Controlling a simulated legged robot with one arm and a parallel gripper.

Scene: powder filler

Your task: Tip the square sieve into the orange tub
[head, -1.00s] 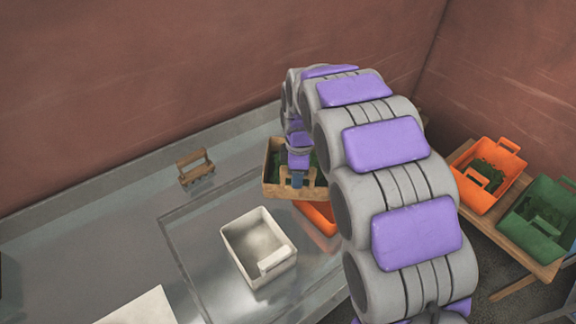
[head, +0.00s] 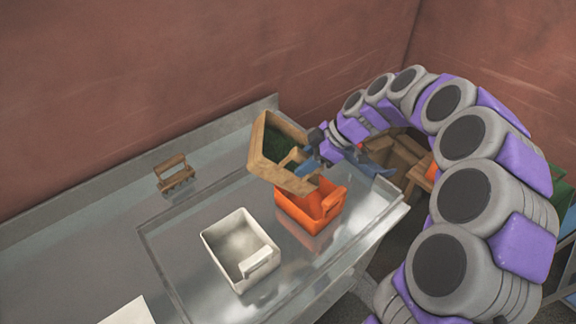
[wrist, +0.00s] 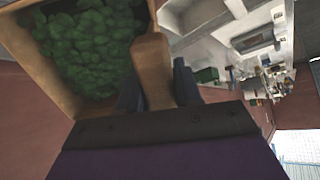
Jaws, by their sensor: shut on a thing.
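The square sieve (head: 262,151) is a wooden frame with green stuff inside. It is tilted in the air, above and to the left of the orange tub (head: 327,209) on the metal table. My gripper (head: 313,157) is shut on the sieve's wooden handle at its right side. In the wrist view the handle (wrist: 152,75) runs between my fingers, and green clumps (wrist: 88,52) still lie inside the frame. The tub's inside is partly visible, and its back is hidden by the sieve.
A white tub (head: 222,243) stands on the table in front and left of the orange one. A small wooden handled tool (head: 175,176) lies at the back left. A wooden bench (head: 398,150) stands off the table to the right, partly behind my arm.

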